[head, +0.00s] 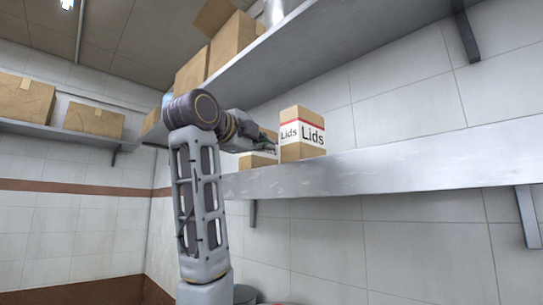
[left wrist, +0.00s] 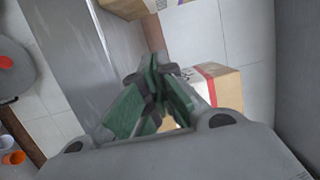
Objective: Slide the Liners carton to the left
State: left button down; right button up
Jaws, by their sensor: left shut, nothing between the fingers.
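A brown carton (head: 302,137) with a white label reading "Lids" and a red stripe stands on the lower wall shelf (head: 380,170). A second carton (head: 258,161) stands left of it, partly hidden behind my left gripper; its label cannot be read. No label reading "Liners" shows. My left gripper (head: 270,147) is shut and empty, just left of the Lids carton. In the left wrist view the green fingers (left wrist: 158,72) are together. A carton with a red-edged white label (left wrist: 222,86) is right of them, and another carton (left wrist: 128,7) is ahead at the top edge.
An upper shelf (head: 350,55) with cartons (head: 232,42) and a metal pot (head: 277,10) overhangs the lower one. More cartons (head: 93,121) stand on the left wall's shelf. The lower shelf is clear right of the Lids carton. A round grey lid or pot (left wrist: 12,68) shows below.

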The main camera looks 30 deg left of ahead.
aim_at(272, 156)
pick_arm(q)
jog(key=w+p, duration=0.1)
jog(key=w, duration=0.2)
jog(key=w+p, duration=0.1)
jog(key=w, duration=0.3)
jog(key=w+d+p, duration=0.1)
jog(key=w+p, duration=0.1)
jog(key=w, duration=0.1)
jog(key=shift+w, duration=0.2)
jog(key=shift+w+a+p, duration=0.3)
jog(key=shift+a, duration=0.5)
jog(key=shift+w+a+p, duration=0.15)
jog(key=shift+a+p, duration=0.05)
jog(key=shift+a, duration=0.35)
jog(key=shift+w+a+p, duration=0.15)
jog(key=shift+a+p, duration=0.05)
jog(key=shift+a, duration=0.35)
jog(key=shift+w+f, duration=0.1)
